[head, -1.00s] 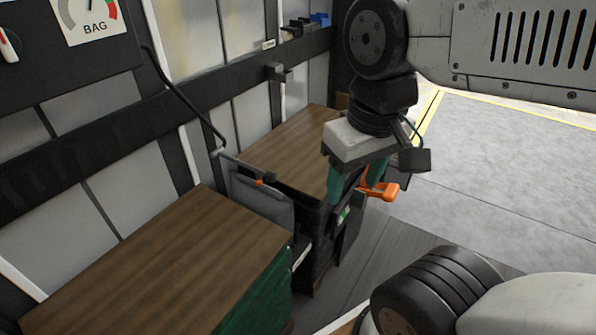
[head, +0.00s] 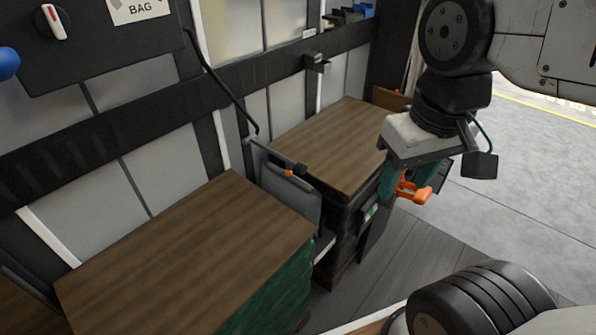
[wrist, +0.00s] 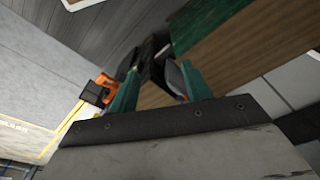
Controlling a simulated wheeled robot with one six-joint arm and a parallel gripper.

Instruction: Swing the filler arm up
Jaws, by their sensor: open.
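The filler arm (head: 277,156) is a slim dark bar with an orange mark near its blunt black end. It reaches out from the wall over the gap between two wood-topped loads, above a grey panel-like bag (head: 291,193). A black hose runs down to its wall end. My gripper (head: 396,190) points down to the right of it, clearly apart, beside the far load. Its teal fingers are spread with nothing seen between them; they also show in the wrist view (wrist: 158,72). An orange handle (head: 416,191) sits close by the fingers; contact cannot be told.
The near load (head: 185,255) and far load (head: 335,140) stand along the left wall. A control panel (head: 100,40) marked BAG hangs at upper left. A small dark bracket (head: 317,63) juts from the wall rail. Grey floor (head: 530,215) at right is clear.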

